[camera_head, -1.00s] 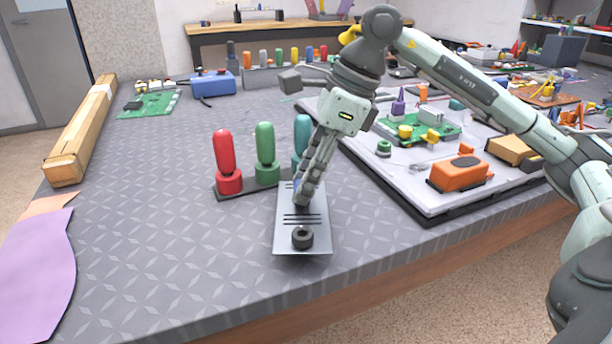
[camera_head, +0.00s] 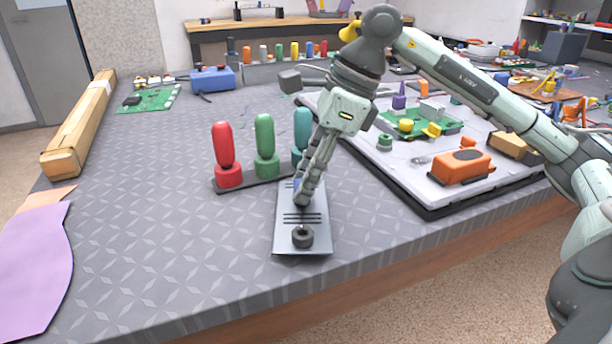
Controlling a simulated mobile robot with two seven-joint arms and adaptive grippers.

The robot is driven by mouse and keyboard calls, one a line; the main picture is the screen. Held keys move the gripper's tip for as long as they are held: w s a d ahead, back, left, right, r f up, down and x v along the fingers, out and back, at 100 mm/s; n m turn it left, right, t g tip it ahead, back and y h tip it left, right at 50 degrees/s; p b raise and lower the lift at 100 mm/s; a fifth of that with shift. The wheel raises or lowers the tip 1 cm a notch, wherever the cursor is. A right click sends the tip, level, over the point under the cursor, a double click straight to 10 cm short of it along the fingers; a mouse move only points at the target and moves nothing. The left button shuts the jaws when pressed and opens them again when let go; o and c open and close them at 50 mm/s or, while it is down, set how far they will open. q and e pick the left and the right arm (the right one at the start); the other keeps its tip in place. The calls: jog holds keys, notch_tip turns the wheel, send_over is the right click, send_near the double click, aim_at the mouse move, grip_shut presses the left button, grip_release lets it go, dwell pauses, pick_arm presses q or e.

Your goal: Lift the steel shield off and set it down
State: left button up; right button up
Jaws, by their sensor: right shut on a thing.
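The steel shield (camera_head: 318,240) is a flat grey plate with dark slots and a dark round knob near its front end. It is over the grey mat near the table's front edge, in front of the coloured handles. My right gripper (camera_head: 302,196) is shut on the shield near its far half, and its fingers hide part of the plate. I cannot tell whether the plate rests fully on the mat. The open TV panel (camera_head: 410,165) with a green board (camera_head: 445,122) lies to the right. My left gripper is not in view.
A rack with red (camera_head: 224,145), green (camera_head: 264,140) and teal handles stands just behind the shield. An orange tool (camera_head: 462,166) lies on the panel. A wooden beam (camera_head: 82,125) and purple cloth (camera_head: 30,265) are at the left. The mat's left middle is clear.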

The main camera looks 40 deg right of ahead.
jog(key=shift+f+b, duration=0.55)
jog(key=shift+f, duration=0.15)
jog(key=shift+r, duration=0.1)
notch_tip(320, 180, up, 6)
jog(key=p, duration=0.5)
dwell(0.4)
